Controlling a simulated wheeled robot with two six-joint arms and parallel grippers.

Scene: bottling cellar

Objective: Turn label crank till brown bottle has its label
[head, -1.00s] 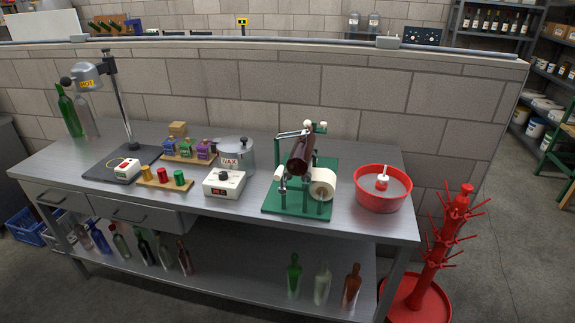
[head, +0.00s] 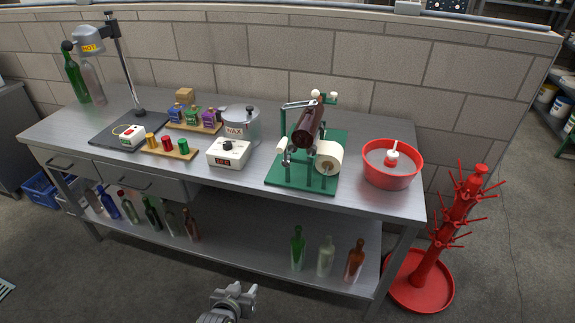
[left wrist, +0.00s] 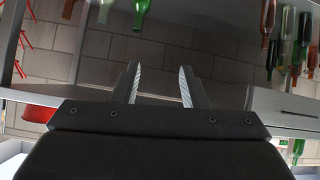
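The brown bottle (head: 308,122) lies tilted on top of the green-based labelling machine (head: 301,178), its round end facing me. No label shows on its visible side. A roll of pale labels (head: 329,157) is mounted at the machine's front right. White knobs (head: 333,97) show at the machine's top behind the bottle; I cannot tell which part is the crank. My left gripper (head: 235,294) is at the bottom edge, in front of and below the bench, far from the machine. In the left wrist view, its fingers (left wrist: 159,70) are apart and empty. My right gripper is not visible.
A red tub (head: 390,178) stands right of the machine; a wax pot (head: 241,128) and white control box (head: 229,154) stand left. A red bottle tree (head: 437,245) stands on the floor at right. Several bottles stand on the lower shelf (head: 250,240). The bench's front edge is between my gripper and the machine.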

